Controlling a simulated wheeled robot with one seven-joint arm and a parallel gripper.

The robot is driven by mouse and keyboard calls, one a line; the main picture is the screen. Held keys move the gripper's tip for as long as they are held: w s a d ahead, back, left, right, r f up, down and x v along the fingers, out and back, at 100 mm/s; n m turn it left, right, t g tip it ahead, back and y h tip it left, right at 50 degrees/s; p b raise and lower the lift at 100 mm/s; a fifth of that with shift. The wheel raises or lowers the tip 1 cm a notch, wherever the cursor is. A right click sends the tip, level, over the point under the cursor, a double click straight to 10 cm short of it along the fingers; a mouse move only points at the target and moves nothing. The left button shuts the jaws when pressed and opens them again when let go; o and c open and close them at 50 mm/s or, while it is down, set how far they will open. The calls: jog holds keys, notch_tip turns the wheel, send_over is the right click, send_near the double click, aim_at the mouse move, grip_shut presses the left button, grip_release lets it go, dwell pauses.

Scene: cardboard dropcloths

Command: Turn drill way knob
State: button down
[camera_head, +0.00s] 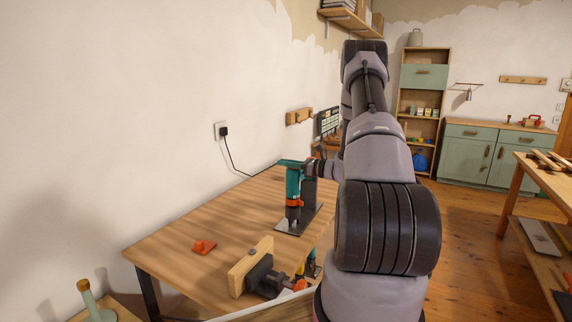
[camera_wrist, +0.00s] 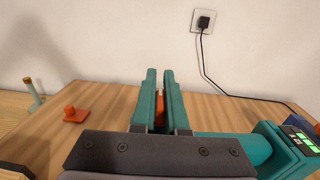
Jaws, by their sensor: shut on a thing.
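A teal drill (camera_head: 293,183) stands upright on a dark flat base plate (camera_head: 283,227) on the wooden table, with an orange ring low on its body. My gripper (camera_head: 283,162) reaches in from the right at the top of the drill. In the wrist view its two teal fingers (camera_wrist: 159,74) are close together, with a narrow orange-red knob (camera_wrist: 160,107) between them, mostly hidden. The fingers are shut on it. A teal part with a lit green display (camera_wrist: 297,140) shows at the right of the wrist view. The knob's turn angle cannot be told.
A small orange-red piece (camera_head: 204,246) lies on the table, left of the drill. A wood-jawed vise (camera_head: 252,268) sits at the near edge. A wall socket with a plug and dark cable (camera_head: 222,131) is behind. The table's left part is mostly clear.

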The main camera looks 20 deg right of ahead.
jog(key=c, duration=0.9)
grip_release()
jog(key=shift+c, duration=0.2)
jog(key=v, duration=1)
jog(key=shift+s+d, duration=0.25)
jog(key=shift+s, duration=0.05)
